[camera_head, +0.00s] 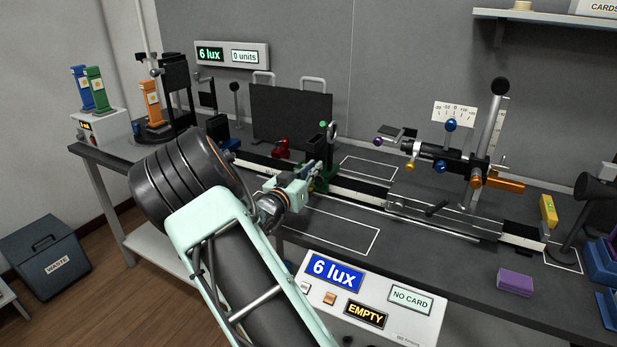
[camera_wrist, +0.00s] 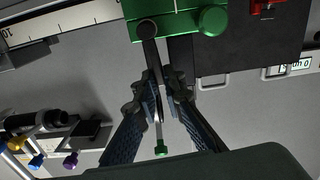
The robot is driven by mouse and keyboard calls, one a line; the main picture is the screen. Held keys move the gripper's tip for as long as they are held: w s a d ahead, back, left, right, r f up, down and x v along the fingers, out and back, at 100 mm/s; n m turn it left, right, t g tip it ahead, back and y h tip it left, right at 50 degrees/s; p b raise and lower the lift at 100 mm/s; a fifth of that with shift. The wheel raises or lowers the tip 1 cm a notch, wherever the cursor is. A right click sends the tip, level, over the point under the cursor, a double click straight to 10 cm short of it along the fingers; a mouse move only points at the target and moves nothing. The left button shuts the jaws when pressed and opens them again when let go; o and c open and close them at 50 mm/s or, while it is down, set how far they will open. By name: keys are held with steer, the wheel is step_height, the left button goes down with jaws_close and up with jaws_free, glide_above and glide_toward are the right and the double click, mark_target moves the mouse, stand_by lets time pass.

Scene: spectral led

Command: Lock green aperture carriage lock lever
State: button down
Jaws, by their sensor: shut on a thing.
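The green aperture carriage (camera_head: 324,181) sits on the bench rail in the head view. Its green block (camera_wrist: 178,20) fills the top middle of the wrist view, with a round green knob on the right. The lock lever is a thin rod with a dark pivot at the block and a green tip (camera_wrist: 161,150). My gripper (camera_wrist: 167,82) is shut on the lever, one finger on each side, with the green tip showing between the fingers. In the head view my gripper (camera_head: 312,172) is at the carriage's front left, and the grip itself is too small to tell.
A red carriage (camera_head: 281,148) stands to the left on the rail, before a dark panel (camera_head: 290,117). To the right are an optics post (camera_head: 486,140) and an orange block (camera_head: 506,184). A purple block (camera_head: 515,283) lies near the front edge. Outlined bench areas are clear.

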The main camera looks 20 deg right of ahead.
steer(key=s+m+b, duration=0.1)
steer(key=m+b, duration=0.1)
steer(key=b, duration=0.1)
steer(key=s+d+m+b, duration=0.1)
steer(key=m+b, duration=0.2)
steer(key=s+d+f+m+b, duration=0.1)
steer(key=m+b, duration=0.2)
steer(key=shift+d+f, duration=0.1)
stand_by(0.5)
steer(key=c, duration=2)
jaws_free()
steer(key=v, duration=1.2)
steer(key=shift+s, duration=0.1)
steer(key=shift+d, duration=0.1)
